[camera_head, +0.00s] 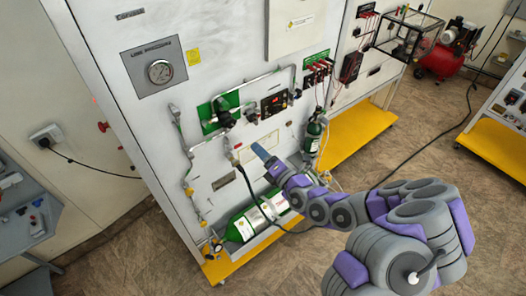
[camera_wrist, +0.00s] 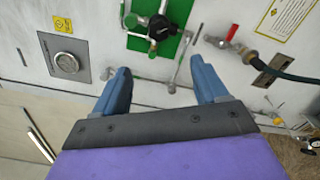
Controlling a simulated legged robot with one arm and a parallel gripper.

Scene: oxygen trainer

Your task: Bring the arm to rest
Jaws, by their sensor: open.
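My arm, grey and purple, reaches from the lower right toward the trainer panel (camera_head: 105,70) in the head view. My gripper (camera_head: 259,150) is in front of the panel's lower part. In the wrist view my gripper (camera_wrist: 160,88) has its two blue fingers apart, with nothing between them. Beyond the fingers are a green plate (camera_wrist: 178,20) with a black valve knob (camera_wrist: 158,28) and thin pipes. A red-handled valve (camera_wrist: 228,38) with a dark hose is at the right.
A pressure gauge (camera_head: 160,71) is on the panel's upper left. A green cylinder (camera_head: 245,224) lies low by the yellow base (camera_head: 228,262); a smaller cylinder (camera_head: 313,135) stands upright. A red compressor (camera_head: 441,62) is at the back. A black cable crosses the open floor (camera_head: 425,130).

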